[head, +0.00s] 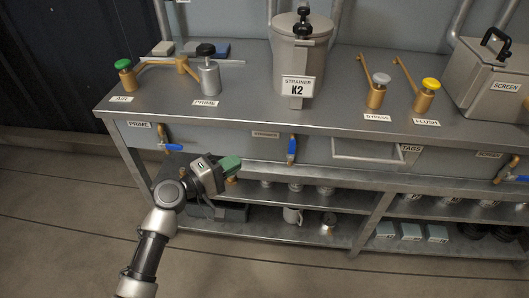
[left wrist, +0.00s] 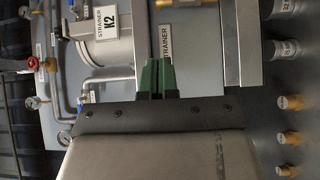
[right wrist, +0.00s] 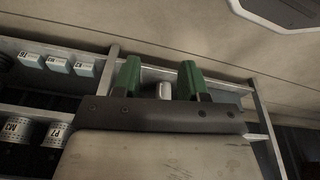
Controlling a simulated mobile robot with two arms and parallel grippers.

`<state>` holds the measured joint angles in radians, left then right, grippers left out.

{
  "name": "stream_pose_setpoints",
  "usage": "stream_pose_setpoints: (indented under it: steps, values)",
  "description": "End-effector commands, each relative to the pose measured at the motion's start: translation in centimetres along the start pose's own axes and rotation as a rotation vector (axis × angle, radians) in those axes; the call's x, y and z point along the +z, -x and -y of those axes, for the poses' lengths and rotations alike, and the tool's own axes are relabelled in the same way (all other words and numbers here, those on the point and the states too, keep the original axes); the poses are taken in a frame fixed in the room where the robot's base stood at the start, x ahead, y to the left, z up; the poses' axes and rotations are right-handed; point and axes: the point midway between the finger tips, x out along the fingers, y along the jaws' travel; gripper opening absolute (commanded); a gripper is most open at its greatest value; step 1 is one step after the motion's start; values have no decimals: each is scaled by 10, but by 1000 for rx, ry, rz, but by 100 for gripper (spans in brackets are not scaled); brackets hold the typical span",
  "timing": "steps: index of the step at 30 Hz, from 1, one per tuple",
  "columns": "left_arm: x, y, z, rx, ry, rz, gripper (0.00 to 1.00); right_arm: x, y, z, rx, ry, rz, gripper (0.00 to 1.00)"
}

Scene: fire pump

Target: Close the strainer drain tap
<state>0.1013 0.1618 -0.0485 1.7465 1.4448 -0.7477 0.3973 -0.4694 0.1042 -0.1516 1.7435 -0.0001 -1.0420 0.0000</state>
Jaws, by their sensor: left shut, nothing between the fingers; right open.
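The strainer drain tap (head: 292,148) is on the bench's front panel in the head view, right of a small strainer label (head: 265,134). Its blue lever hangs straight down. My left gripper (head: 230,163) is shut and empty, left of the tap, slightly lower and apart from it. In the left wrist view its green fingertips (left wrist: 157,76) are together beside the strainer label (left wrist: 165,42); I cannot make out the blue lever there. My right gripper (right wrist: 160,78) is open and empty in the right wrist view, over the lower shelves; it is not in the head view.
The prime tap (head: 166,143), with its blue lever sideways, is at the left of the panel. The strainer pot K2 (head: 299,60) stands above. Shelves with cups (head: 293,215) lie below. Floor in front is clear.

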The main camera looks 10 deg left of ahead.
Motion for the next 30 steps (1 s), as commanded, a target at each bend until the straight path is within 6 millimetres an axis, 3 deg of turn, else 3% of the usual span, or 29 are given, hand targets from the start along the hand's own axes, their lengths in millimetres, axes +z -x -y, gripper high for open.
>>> stream_pose_setpoints:
  steps: [5, 16, 22, 30]
  values:
    - [0, -25, -1, 3, 1, 1, 0, 1, -1, 0, 0, 0, 1, 43]
    - [2, -102, 0, 1, 2, 2, 0, -6, 5, 0, 0, 0, -10, 43]
    - [23, -119, 0, 0, 1, 1, 0, -3, 2, 0, 0, 0, -11, 43]
    - [29, -125, 0, -1, 0, -1, 0, 7, -8, 0, 0, 1, 12, 43]
